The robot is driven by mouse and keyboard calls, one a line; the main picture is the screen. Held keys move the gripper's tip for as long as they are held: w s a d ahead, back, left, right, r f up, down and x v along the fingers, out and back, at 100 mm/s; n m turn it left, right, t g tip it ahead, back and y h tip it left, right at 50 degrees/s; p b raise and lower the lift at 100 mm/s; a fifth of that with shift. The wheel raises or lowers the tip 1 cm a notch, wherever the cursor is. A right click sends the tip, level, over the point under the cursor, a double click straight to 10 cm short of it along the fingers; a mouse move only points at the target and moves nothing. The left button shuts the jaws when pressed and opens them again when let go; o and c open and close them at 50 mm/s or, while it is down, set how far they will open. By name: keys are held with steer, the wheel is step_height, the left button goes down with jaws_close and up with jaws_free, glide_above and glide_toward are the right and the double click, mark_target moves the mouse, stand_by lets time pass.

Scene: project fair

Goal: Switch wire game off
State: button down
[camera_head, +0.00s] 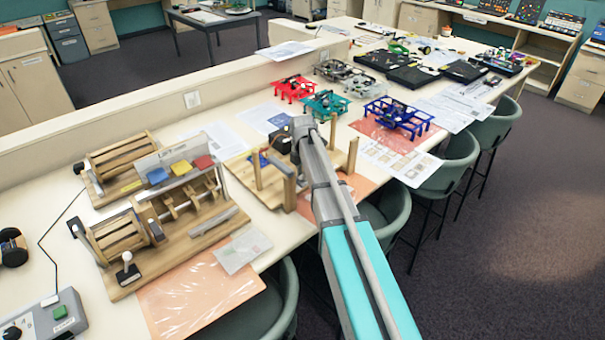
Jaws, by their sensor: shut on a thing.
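A wooden board with several upright posts (273,197) stands on the long counter. It looks like the wire game, but no wire or switch on it can be made out clearly. My arm reaches in from the bottom, and its grey end covers part of the board. My gripper (282,145) shows as a small dark shape just left of the arm's end, above the board's back part. Its fingers are too small and partly hidden. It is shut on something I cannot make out. A small blue part (257,160) sits left of it.
A wooden machine with drums and coloured tiles (165,215) stands on the left. A grey control box with a green button (62,318) is at the lower left. Red, teal and blue frames (400,117) stand farther back. Green chairs (385,218) line the counter's right edge.

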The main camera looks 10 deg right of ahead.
steer(key=y, duration=0.1)
steer(key=g+y+b, duration=0.1)
steer(key=g+y, duration=0.1)
steer(key=shift+w+d+f, duration=0.1)
steer(key=shift+w+d, duration=0.15)
steer(key=shift+d, duration=0.1)
steer(key=shift+y+b, duration=0.35)
steer(key=shift+y, duration=0.35)
steer(key=c, duration=0.5)
jaws_free()
steer(key=shift+s+h, duration=0.1)
steer(key=shift+h, duration=0.2)
